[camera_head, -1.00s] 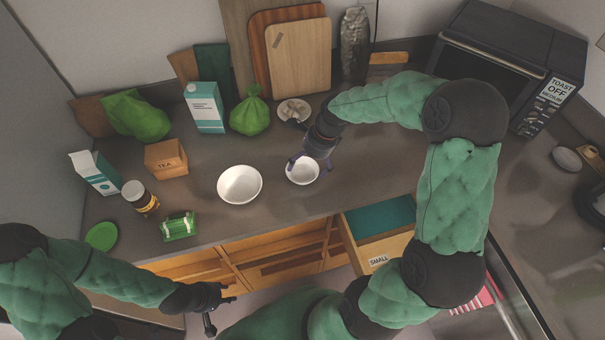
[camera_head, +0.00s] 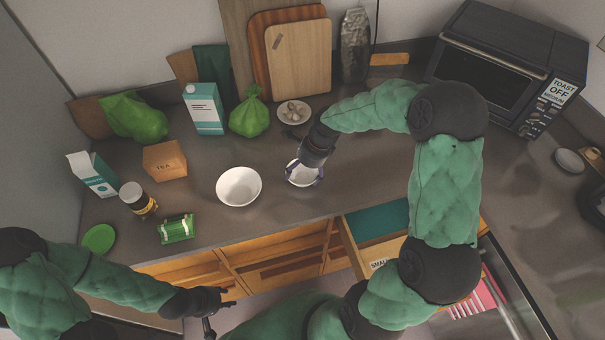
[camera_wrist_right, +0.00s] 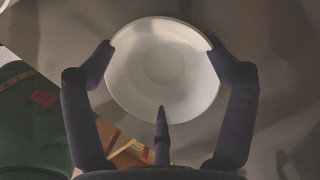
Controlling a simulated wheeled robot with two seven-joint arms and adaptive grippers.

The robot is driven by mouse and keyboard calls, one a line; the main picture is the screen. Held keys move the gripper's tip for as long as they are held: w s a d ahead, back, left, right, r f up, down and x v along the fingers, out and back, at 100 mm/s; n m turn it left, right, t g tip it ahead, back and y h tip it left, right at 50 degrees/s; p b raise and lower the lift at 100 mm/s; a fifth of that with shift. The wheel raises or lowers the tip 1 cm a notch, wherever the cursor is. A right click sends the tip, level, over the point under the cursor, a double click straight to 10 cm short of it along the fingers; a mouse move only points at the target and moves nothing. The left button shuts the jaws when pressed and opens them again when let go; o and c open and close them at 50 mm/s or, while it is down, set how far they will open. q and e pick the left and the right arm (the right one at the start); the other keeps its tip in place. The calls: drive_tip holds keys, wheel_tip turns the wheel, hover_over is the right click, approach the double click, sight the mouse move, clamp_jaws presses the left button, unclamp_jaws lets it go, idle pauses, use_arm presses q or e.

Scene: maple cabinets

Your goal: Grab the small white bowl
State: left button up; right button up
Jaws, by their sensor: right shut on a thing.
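The small white bowl (camera_head: 303,176) is on or just above the counter, right of a larger white bowl (camera_head: 239,186). My right gripper (camera_head: 304,171) is over the small bowl, its fingers shut on it from opposite sides. In the right wrist view the small bowl (camera_wrist_right: 163,70) sits between the two dark fingers of my right gripper (camera_wrist_right: 166,62), which touch its rim left and right. Whether its base touches the counter cannot be told. My left gripper (camera_head: 216,311) is empty at the lower left, in front of the counter, with its fingers apart.
A plate (camera_head: 294,111) with small items lies behind my right gripper. A toaster oven (camera_head: 507,66) stands at the back right.

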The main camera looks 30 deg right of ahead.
drive_tip(key=shift+r, duration=0.4)
wheel_tip(320, 180, up, 2)
drive_tip(key=shift+r+p, duration=0.1)
drive_tip(key=shift+p, duration=0.45)
drive_tip(key=s+r+p, duration=0.2)
drive_tip(key=s+r, duration=0.8)
drive_tip(key=s, duration=0.4)
drive_tip(key=shift+a+p, duration=0.3)
drive_tip(key=shift+p, duration=0.1)
